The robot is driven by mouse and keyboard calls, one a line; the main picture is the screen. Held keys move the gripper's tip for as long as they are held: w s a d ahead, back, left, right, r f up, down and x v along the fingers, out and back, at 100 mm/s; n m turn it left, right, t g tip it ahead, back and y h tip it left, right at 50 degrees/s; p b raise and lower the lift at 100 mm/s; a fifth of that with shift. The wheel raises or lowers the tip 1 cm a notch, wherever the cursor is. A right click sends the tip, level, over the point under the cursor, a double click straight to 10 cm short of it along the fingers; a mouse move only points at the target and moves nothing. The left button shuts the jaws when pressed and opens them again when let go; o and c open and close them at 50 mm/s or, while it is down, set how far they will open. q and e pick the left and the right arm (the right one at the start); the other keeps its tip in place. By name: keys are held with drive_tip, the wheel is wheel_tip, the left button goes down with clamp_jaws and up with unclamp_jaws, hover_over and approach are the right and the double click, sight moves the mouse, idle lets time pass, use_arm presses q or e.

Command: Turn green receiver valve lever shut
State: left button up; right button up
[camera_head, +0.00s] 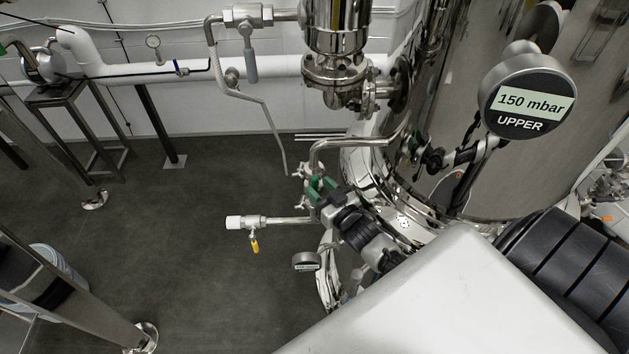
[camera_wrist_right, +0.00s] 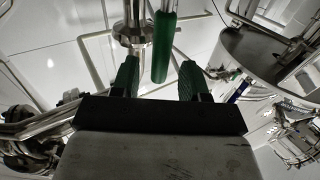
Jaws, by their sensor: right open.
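The green valve lever (camera_wrist_right: 163,47) hangs from a steel pipe fitting in the right wrist view. Its lower end lies between the two green fingertips of my right gripper (camera_wrist_right: 158,75), just beyond them, with gaps on both sides. The gripper is open and not closed on the lever. In the head view my right gripper (camera_head: 321,187) reaches in from the lower right to the small piping beside the shiny tank. There the green lever cannot be told apart from the green fingertips. My left gripper is not in view.
A polished tank (camera_head: 470,90) with a 150 mbar UPPER gauge (camera_head: 527,100) stands close on the right. The dark floor (camera_head: 180,260) on the left is mostly clear.

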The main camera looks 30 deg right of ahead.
drive_tip(key=shift+w, duration=1.35)
drive_tip(key=shift+c, duration=0.3)
clamp_jaws()
